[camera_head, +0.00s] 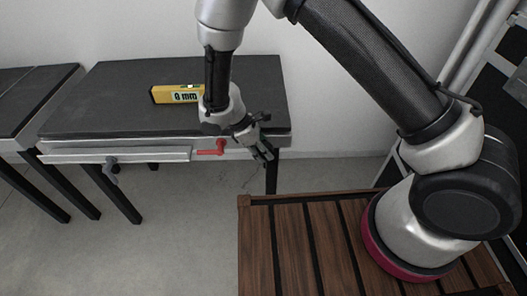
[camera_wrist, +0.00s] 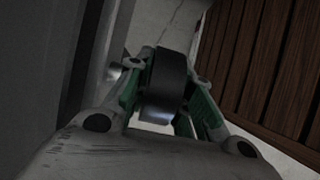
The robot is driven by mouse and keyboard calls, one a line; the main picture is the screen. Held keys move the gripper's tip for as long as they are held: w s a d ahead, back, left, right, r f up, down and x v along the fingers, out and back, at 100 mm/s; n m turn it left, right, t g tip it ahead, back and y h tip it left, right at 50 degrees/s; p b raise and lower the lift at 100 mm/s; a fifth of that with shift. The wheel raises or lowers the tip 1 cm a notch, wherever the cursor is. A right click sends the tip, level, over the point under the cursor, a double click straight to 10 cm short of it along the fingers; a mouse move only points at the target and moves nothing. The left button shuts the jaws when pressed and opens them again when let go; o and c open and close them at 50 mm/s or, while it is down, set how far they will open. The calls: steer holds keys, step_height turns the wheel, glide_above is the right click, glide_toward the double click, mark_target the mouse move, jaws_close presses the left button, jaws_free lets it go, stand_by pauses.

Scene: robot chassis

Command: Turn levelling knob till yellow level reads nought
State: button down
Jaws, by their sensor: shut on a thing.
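The yellow level (camera_head: 160,95) lies on the dark tabletop, partly behind my arm in the head view. The knob is hidden by the fingers in the head view.
A grey knob (camera_head: 111,168) hangs at the front left. Another dark table (camera_head: 28,92) stands at the left. A slatted wooden deck (camera_head: 300,245) is in the foreground.

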steer(key=shift+h, duration=0.3)
steer(key=c, duration=1.3)
jaws_free()
steer(key=shift+o, duration=0.2)
steer(key=shift+r, duration=0.1)
steer(key=v, duration=1.2)
